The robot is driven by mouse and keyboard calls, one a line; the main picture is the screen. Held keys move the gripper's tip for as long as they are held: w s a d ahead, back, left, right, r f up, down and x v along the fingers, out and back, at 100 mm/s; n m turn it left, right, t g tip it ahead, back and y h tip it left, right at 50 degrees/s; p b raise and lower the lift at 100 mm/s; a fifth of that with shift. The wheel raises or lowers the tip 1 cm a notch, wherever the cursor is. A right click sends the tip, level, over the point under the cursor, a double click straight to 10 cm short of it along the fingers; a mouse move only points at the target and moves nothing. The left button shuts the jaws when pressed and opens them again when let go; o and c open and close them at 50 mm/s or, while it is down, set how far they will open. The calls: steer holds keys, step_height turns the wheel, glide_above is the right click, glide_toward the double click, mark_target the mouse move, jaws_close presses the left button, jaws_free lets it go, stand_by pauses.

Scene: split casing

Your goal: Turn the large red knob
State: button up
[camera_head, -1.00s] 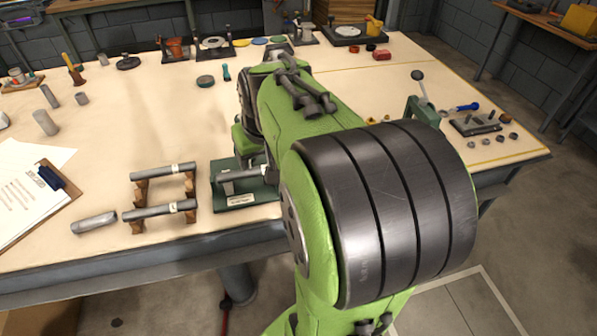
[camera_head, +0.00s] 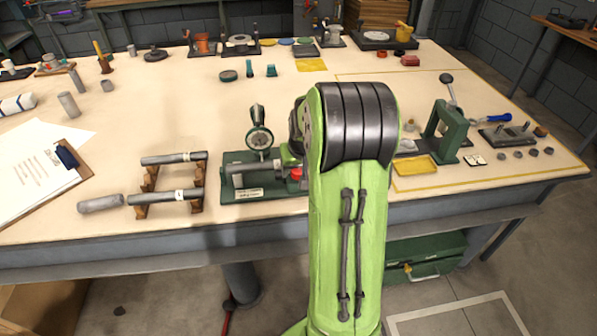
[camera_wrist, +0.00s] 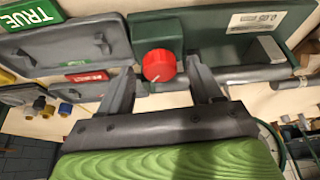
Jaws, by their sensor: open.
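The large red knob (camera_wrist: 158,65) shows in the wrist view on the end of a green block. It has a pale pointer line on its face. In the head view a small part of the red knob (camera_head: 296,173) shows at the right end of the green fixture (camera_head: 262,207), mostly hidden behind my arm. My gripper (camera_wrist: 163,78) is open in the wrist view, with one finger on each side of the knob. I cannot tell whether either finger touches it. The gripper is hidden in the head view. A round dial gauge (camera_head: 260,138) stands on the fixture.
Two grey bars on brown stands (camera_head: 166,197) lie left of the fixture, with a clipboard (camera_head: 40,175) further left. A green press-like frame (camera_head: 445,132) and a yellow tray (camera_head: 415,172) are to the right.

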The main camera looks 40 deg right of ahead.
steer(key=shift+f, duration=0.1)
steer(key=c, duration=1)
steer(key=shift+c, duration=0.2)
steer(key=m+g+h, duration=0.1)
steer(key=m, duration=0.3)
steer(key=shift+w+a, duration=0.1)
steer(key=shift+w, duration=0.05)
steer(key=shift+m+g+h+p, duration=0.35)
steer(key=shift+m+g, duration=0.25)
steer(key=shift+m, duration=1.3)
